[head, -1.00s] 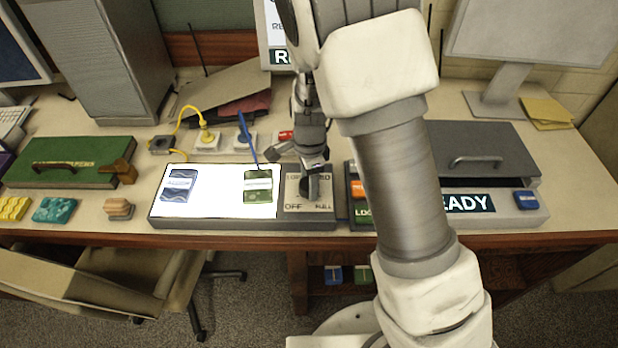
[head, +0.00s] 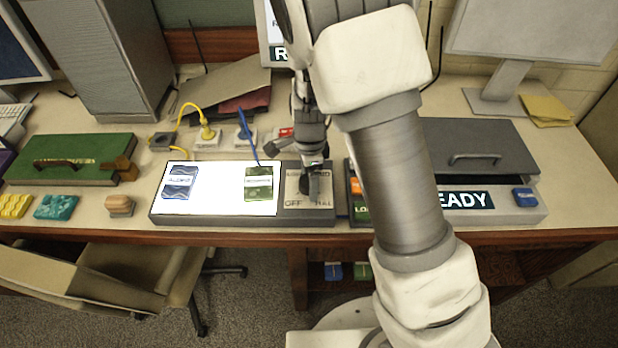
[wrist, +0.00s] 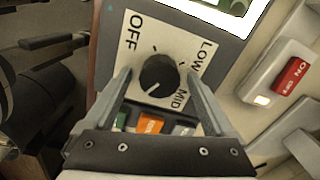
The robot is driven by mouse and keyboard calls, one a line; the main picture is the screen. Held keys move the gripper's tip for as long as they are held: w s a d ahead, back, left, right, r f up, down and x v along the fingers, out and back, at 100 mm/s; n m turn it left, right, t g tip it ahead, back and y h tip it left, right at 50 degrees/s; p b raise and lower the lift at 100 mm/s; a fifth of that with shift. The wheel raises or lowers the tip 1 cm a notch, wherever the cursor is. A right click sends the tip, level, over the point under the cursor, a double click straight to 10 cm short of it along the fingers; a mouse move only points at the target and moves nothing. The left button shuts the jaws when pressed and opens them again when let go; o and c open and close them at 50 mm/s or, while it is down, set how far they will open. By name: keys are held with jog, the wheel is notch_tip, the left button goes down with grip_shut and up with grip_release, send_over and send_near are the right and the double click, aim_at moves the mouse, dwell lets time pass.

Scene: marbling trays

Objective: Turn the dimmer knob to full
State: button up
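The dimmer knob (wrist: 157,74) is round and black with a white pointer line, on a pale dial plate (wrist: 147,42). In the wrist view OFF, LOW and MID are readable; the FULL mark is hidden there. The pointer aims down-left, past MID on the side away from LOW. My gripper (wrist: 159,71) is open, one finger on each side of the knob, with visible gaps. In the head view my gripper (head: 309,168) is over the dial plate (head: 322,187) and partly covers it. FULL is at that plate's lower right.
A lit panel (head: 218,190) with two packets is left of the dial. A red ON/OFF switch (wrist: 291,74) is close by on the right in the wrist view. A grey lidded box (head: 480,145) stands right.

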notch_tip(320, 180, up, 17)
jog(key=p, duration=0.1)
jog(key=shift+s+r, duration=0.2)
dwell(0.4)
jog(key=shift+d+r, duration=0.1)
jog(key=s+d+r+n+t, duration=0.2)
jog(key=s+d+r+n, duration=0.4)
jog(key=s+n, duration=0.2)
jog(key=s+d+r+n+t, duration=0.3)
jog(key=s+d+r+n, duration=0.2)
jog(key=s, duration=0.5)
jog(key=d+n, duration=0.1)
jog(key=n, duration=0.1)
jog(key=shift+s+r+n, duration=0.25)
jog(key=shift+r+n, duration=0.15)
